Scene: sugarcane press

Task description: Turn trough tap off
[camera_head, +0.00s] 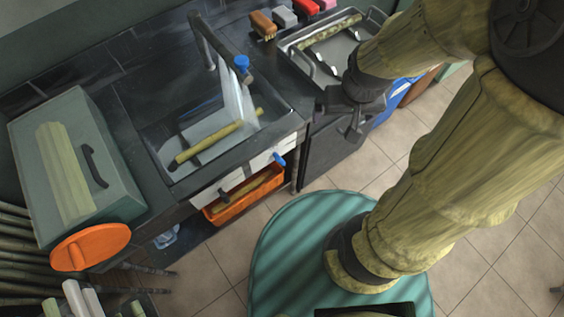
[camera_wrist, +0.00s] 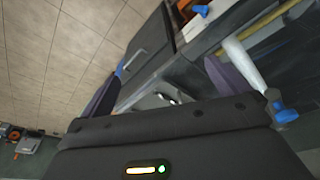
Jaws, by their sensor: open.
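A dark tap (camera_head: 205,45) arches over the trough (camera_head: 160,142), with a blue handle (camera_head: 241,63) near its spout end. White water (camera_head: 232,95) falls from the spout into the trough. The blue handle also shows at the right of the wrist view (camera_wrist: 284,112), beside the pale stream (camera_wrist: 245,62). A second small blue knob (camera_head: 279,159) is on the trough's white front. My gripper (camera_head: 338,114) is open and empty, to the right of the trough and apart from both blue parts. Its two fingers frame the wrist view (camera_wrist: 160,82).
A yellow-green cane (camera_head: 210,142) lies across the trough. An orange crate (camera_head: 245,196) is below it. A metal tray (camera_head: 350,49) with cane and utensils and several coloured brushes (camera_head: 284,17) are at the back. A grey-green box (camera_head: 105,150) stands left.

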